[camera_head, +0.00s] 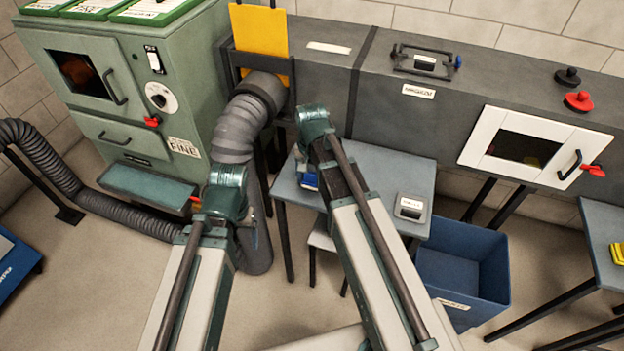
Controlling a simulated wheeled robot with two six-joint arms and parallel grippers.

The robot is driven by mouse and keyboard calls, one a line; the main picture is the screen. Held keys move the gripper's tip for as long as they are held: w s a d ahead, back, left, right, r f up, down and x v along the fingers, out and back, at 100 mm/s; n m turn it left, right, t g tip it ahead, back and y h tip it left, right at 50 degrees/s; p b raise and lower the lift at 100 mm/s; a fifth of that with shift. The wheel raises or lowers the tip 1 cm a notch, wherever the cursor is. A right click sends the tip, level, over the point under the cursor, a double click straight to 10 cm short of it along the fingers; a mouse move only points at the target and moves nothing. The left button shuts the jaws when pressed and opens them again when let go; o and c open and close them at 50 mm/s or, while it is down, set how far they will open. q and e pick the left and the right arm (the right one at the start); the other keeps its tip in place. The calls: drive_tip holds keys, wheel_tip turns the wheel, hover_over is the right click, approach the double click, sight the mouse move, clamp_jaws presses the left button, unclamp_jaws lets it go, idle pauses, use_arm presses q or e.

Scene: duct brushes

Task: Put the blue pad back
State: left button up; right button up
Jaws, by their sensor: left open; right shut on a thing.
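A small blue pad (309,180) shows just left of my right forearm, over the left part of the grey-blue table (385,168). My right gripper (303,163) is shut on it, though the arm hides most of the fingers. I cannot tell whether the pad touches the tabletop. My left gripper (252,234) is open and hangs in front of the grey hose, left of the table. Its fingers are mostly hidden by my own wrist.
A blue bin (462,268) stands on the floor at right. A long grey duct with a white-framed door (535,148) runs behind. A green machine (130,85) and thick hose (238,130) stand left. A yellow plate (260,32) stands in the duct's slot.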

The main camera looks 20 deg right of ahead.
sight(311, 173)
drive_tip(key=shift+f, duration=0.2)
drive_tip(key=o, duration=1.2)
drive_tip(key=shift+r, duration=0.15)
wheel_tip(311, 173, up, 12)
drive_tip(key=p, duration=1.2)
wheel_tip(311, 173, down, 12)
drive_tip(key=b, duration=1.2)
drive_tip(key=shift+r, duration=0.1)
